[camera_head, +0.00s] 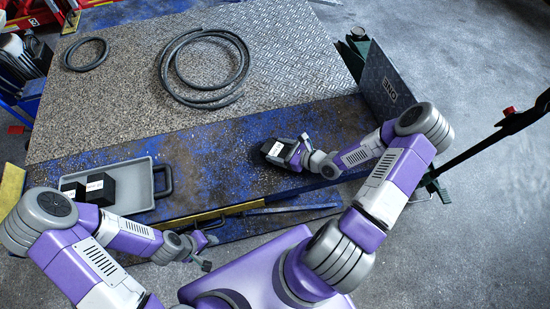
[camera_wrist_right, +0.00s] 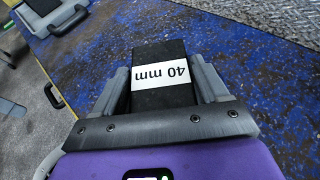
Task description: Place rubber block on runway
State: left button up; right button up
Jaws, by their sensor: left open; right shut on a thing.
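My right gripper (camera_head: 283,153) is shut on a black rubber block (camera_head: 274,150) with a white label. In the right wrist view the block (camera_wrist_right: 162,75) sits between both fingers, and its label reads "40 mm", upside down. The block is over the worn blue strip (camera_head: 215,145), which I take for the runway. I cannot tell whether the block touches the strip. My left gripper (camera_head: 208,249) is open and empty, low in the head view, in front of the strip's near edge.
A grey tray (camera_head: 140,165) with black labelled blocks (camera_head: 98,188) stands at the left. A black hose coil (camera_head: 205,68) and a smaller ring (camera_head: 86,54) lie on the patterned metal plate (camera_head: 130,100). An upright plate (camera_head: 385,85) stands at the right. The blue strip's middle is clear.

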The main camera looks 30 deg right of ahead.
jog(key=shift+f+b, duration=0.65)
jog(key=shift+f, duration=1.65)
jog(key=shift+f, duration=0.1)
jog(key=o, duration=1.3)
jog(key=shift+f, duration=0.1)
jog(key=shift+r, duration=0.25)
jog(key=p+v, duration=0.3)
jog(key=v, duration=0.9)
